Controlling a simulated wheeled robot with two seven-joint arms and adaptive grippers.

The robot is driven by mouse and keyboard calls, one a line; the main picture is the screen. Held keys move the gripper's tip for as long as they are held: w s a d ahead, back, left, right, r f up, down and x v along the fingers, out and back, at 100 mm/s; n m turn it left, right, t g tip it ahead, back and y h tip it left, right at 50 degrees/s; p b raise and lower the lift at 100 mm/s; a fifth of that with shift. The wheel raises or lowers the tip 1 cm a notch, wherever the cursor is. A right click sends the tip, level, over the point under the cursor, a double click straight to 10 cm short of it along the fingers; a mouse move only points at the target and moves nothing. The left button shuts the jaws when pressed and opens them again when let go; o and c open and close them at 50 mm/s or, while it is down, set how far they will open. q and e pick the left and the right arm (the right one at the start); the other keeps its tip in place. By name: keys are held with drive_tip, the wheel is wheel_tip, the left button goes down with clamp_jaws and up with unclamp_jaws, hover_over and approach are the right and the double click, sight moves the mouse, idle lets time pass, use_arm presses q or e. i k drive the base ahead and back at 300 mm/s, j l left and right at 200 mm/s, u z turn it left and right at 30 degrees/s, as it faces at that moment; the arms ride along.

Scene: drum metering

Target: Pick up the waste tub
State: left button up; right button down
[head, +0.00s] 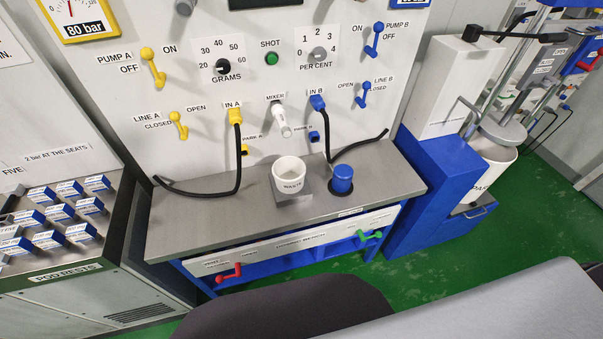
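The waste tub (290,178) is a small white open-topped tub with "WASTE" lettered on its front. It stands upright on a grey square block (293,198) on the steel bench top (200,212), below the mixer nozzle (281,120). Nothing is holding it. Its inside looks pale and empty, though the bottom is hard to see. Neither of my grippers shows in the head view. Large grey shapes along the bottom edge look like parts of my own body.
A blue capped cylinder (342,178) stands close to the tub's right. Black hoses run from the yellow IN A connector (235,116) and blue IN B connector (318,103) across the bench. Red (230,273) and green (370,236) handles project from the bench front. The bench's left front is clear.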

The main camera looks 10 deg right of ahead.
sight(289, 172)
drive_tip(key=l+u, duration=0.2)
drive_tip(key=l, duration=0.9)
drive_tip(key=k+l+u, duration=0.15)
drive_tip(key=l, duration=1)
drive_tip(key=i, duration=0.05)
